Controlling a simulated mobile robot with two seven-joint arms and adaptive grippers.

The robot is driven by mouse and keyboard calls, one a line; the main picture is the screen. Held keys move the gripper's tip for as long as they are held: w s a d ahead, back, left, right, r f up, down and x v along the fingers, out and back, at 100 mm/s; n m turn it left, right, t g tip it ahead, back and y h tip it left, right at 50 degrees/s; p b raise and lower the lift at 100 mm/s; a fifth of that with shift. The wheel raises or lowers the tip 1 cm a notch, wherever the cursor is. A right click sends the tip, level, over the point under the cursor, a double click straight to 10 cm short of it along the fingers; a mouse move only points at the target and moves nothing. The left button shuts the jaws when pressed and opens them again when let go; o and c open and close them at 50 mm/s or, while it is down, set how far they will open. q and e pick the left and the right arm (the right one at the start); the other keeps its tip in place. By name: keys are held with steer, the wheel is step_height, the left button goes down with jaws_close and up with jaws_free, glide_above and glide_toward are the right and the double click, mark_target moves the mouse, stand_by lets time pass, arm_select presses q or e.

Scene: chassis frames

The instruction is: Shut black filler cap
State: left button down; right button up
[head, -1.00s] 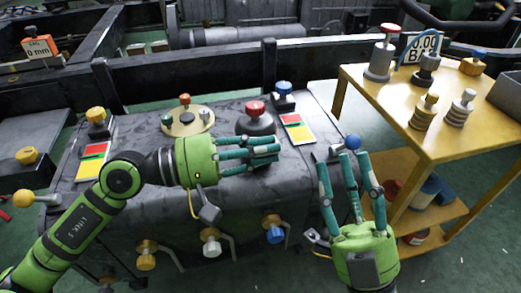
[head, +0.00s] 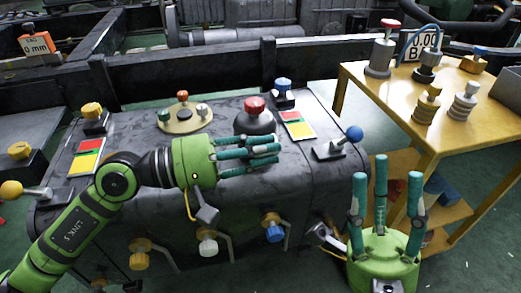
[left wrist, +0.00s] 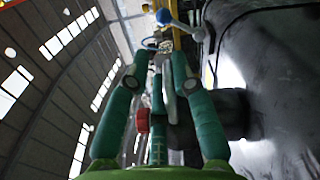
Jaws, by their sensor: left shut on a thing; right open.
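The black filler cap (head: 254,122) is a dark dome with a red knob on the grey tank top. In the head view my left gripper (head: 278,152) lies across its near side, fingers pointing right and covering its lower part. The left wrist view shows the dark cap body (left wrist: 222,112) behind the fingers, and its red knob (left wrist: 142,120) between them. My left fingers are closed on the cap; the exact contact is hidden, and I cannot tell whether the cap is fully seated. My right gripper (head: 385,205) is open and empty, fingers upward, off the tank's right end.
The tank top (head: 225,185) also carries a round plate with small knobs (head: 184,118), red-yellow-green labels (head: 297,126) and a blue-ball lever (head: 354,134). Valve handles (head: 208,245) stick out in front. A yellow trolley (head: 400,95) stands right.

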arm_select(q)
steer(key=shift+s+d+f, duration=0.1)
steer(key=shift+d+f, duration=0.05)
steer(key=shift+f, duration=0.55)
steer(key=c, duration=1.3)
jaws_free()
steer(key=shift+c, duration=0.2)
steer(key=shift+a+f, duration=0.1)
steer(key=shift+a, duration=0.25)
steer(key=v, duration=0.4)
steer(key=r+v, duration=0.1)
steer(key=v, duration=0.1)
steer(key=shift+s+a+f, duration=0.1)
steer(key=shift+s+a+r, duration=0.25)
steer(key=shift+a+r, duration=0.05)
steer(key=shift+a, duration=0.1)
